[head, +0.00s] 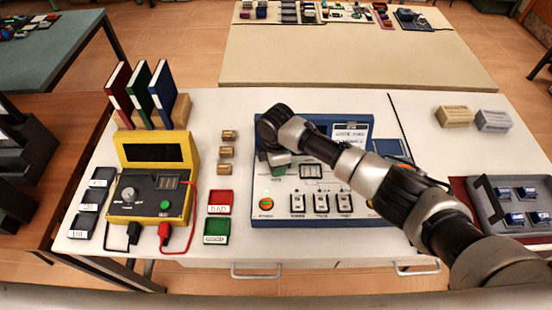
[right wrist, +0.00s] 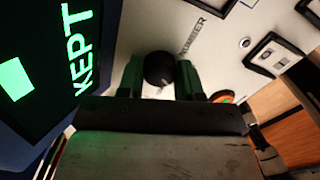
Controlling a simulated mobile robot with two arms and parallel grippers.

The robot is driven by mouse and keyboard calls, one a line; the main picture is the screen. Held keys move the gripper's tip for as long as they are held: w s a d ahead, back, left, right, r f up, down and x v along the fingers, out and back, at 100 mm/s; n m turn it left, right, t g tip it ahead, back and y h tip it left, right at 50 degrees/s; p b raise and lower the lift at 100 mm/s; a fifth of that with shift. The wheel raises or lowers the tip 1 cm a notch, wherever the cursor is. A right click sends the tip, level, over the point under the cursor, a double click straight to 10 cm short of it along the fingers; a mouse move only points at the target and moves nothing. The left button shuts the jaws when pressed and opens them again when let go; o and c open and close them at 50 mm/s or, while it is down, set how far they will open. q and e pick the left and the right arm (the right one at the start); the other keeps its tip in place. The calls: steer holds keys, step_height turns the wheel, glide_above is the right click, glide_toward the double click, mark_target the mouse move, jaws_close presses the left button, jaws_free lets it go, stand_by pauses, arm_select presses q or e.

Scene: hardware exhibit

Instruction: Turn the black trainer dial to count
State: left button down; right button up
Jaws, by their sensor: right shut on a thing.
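The trainer is a blue-framed white panel (head: 275,188) in the middle of the table. My right gripper (head: 279,162) reaches down onto its upper left part and hides the dial in the head view. In the right wrist view the black dial (right wrist: 159,68) sits between the two fingers, which are shut on it. A dark screen (right wrist: 45,60) there shows green text "KEPT" and a green block. My left gripper is not in view.
The panel has an orange-and-green button (head: 266,203) and several white switches (head: 321,203) along its front. A yellow meter box (head: 187,150) with red and black leads stands to the left, near a red tray (head: 220,196) and a green tray (head: 216,239).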

steer(key=shift+r+m+p, duration=0.1)
steer(key=shift+m+p, duration=0.7)
steer(key=shift+m, duration=0.7)
steer(key=o, duration=0.9)
step_height(320, 180, up, 11)
steer(key=shift+f+b, duration=0.15)
steer(key=shift+b, duration=0.4)
